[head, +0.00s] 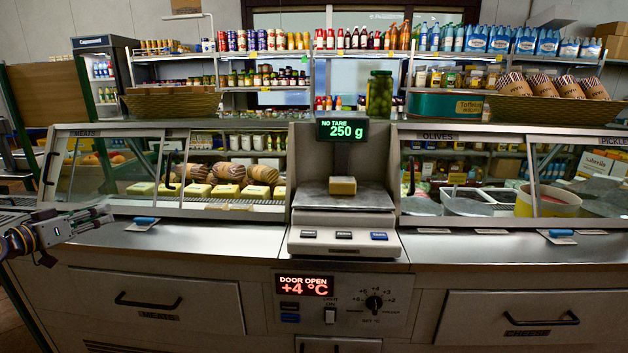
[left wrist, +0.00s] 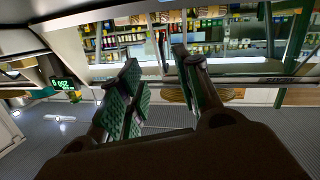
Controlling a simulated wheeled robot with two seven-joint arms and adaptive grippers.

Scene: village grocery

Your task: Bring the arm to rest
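My left gripper (head: 98,217) comes in from the left edge in the head view, above the left end of the steel counter. In the left wrist view its two green-padded fingers stand apart with nothing between them (left wrist: 160,88). It touches nothing that I can make out. My right gripper is in neither view. A small yellowish block (head: 342,186) sits on the plate of the scale (head: 343,222), well to the right of my left gripper. The scale display (head: 343,130) reads "NO TARE 250 g".
The steel counter (head: 230,238) is mostly clear. A blue-handled tool (head: 145,221) lies at left. A panel (head: 305,285) reads "DOOR OPEN +4 °C". Stocked shelves line the back.

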